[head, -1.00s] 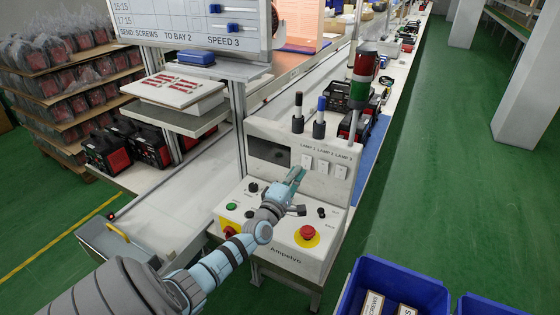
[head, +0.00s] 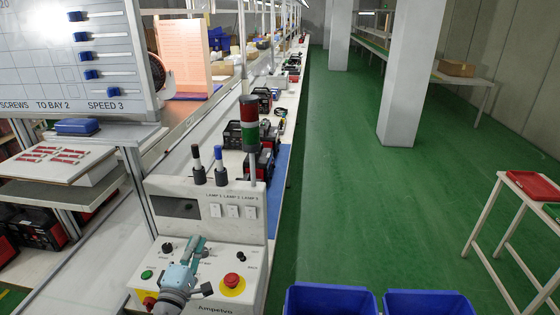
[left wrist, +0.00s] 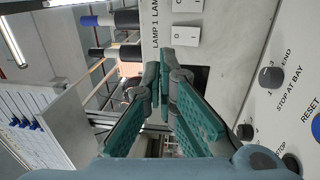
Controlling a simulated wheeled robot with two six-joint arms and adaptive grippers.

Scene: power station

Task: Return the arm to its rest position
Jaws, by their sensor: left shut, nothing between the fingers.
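My left gripper (head: 199,242) is over the sloped face of the white control box (head: 262,225), below the lamp switches (head: 232,211). Its fingers are together, with nothing held. In the left wrist view the teal fingers (left wrist: 163,82) point at the upright panel with the white rocker switches (left wrist: 187,35); I cannot tell the exact gap. The red stop button (head: 232,281) on its yellow base is to the right of the gripper. The green button (head: 147,274) is to its left. Most of my left arm is below the picture. My right gripper is not in view.
The red and green lamp tower (head: 249,125) rises from the box. Two blue bins (head: 330,300) stand at front right. The conveyor (head: 112,250) runs along the left, under a status board (head: 80,45). The green floor (head: 345,190) is open on the right.

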